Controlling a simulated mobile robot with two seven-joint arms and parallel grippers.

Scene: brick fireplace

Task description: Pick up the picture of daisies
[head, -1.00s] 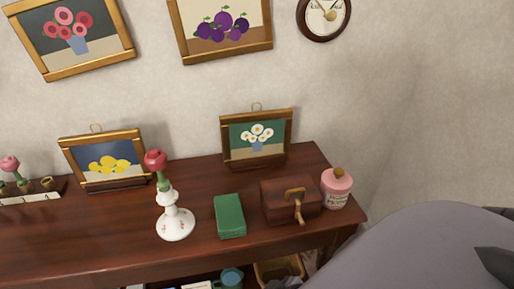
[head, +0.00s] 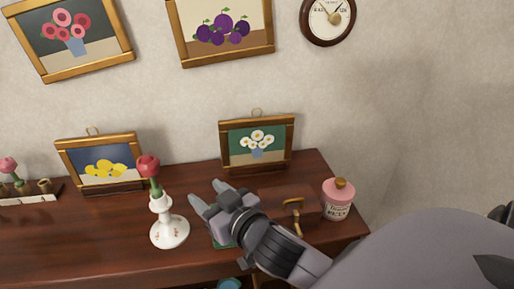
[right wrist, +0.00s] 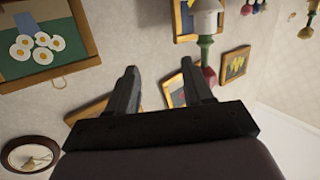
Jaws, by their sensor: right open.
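The picture of daisies (head: 257,143), white flowers on green in a gold frame, stands upright at the back of the wooden table, leaning by the wall. It also shows at the upper left of the right wrist view (right wrist: 42,45), turned on its side or over. My right gripper (head: 210,190) is open and empty above the table, in front and to the left of the daisy picture, apart from it. In the right wrist view its two fingers (right wrist: 160,85) are spread with nothing between them close by. My left gripper is not in view.
A white candlestick vase with a red flower (head: 168,230) stands just left of my right gripper. A lemon picture (head: 102,168) stands at the back left. A pink jar (head: 337,203) stands right. My arm partly hides a green book and a brown box (head: 297,204).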

